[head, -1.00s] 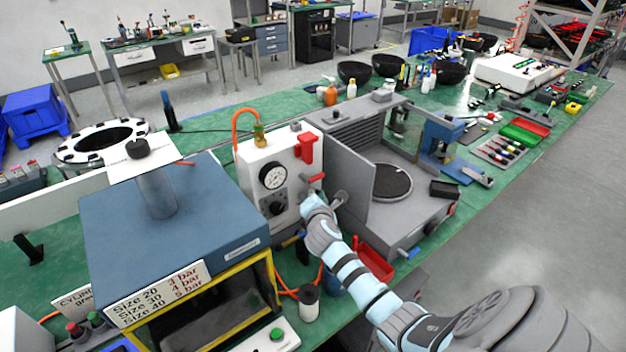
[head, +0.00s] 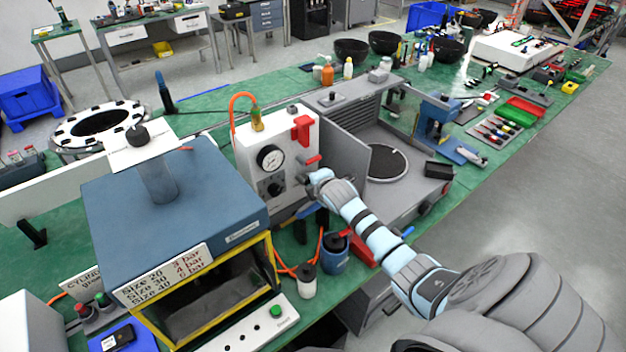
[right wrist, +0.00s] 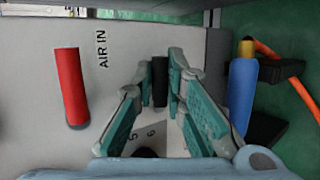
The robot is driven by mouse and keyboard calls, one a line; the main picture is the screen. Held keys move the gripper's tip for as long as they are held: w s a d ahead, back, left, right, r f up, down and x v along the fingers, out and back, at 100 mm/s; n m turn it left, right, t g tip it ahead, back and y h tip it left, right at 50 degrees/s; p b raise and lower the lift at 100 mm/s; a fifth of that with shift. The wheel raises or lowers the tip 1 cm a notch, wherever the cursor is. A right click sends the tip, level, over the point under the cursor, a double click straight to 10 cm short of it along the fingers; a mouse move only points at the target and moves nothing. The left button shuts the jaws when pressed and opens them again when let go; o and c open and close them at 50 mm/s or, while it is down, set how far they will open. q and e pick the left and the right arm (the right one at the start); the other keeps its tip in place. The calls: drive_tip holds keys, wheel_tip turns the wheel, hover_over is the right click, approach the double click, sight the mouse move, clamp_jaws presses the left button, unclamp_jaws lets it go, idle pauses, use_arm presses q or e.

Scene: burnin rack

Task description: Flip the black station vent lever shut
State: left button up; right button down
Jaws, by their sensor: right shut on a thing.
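The white station box (head: 250,150) with a round gauge (head: 270,158) stands left of the grey machine. Its black vent lever (right wrist: 160,80) shows in the right wrist view, standing between my fingers. In the head view my gripper hides it. My right gripper (right wrist: 161,72) is shut on this lever, one teal-padded finger on each side. In the head view the right gripper (head: 309,181) is at the box's right front edge. A red lever (right wrist: 70,88) by the "AIR IN" label is apart from the fingers; it also shows in the head view (head: 313,160). My left gripper is out of view.
The grey machine's upright panel (head: 350,165) stands close behind and right of my gripper. A blue canister (head: 335,254) and a white-bodied canister (head: 307,285) stand below my forearm. A blue cabinet (head: 175,205) is at the left. An orange hose (head: 233,110) rises by the box.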

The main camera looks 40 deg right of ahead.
drive_tip(key=c, duration=1.6)
unclamp_jaws()
drive_tip(key=shift+d, duration=0.1)
drive_tip(key=shift+c, duration=0.2)
drive_tip(key=v, duration=1.2)
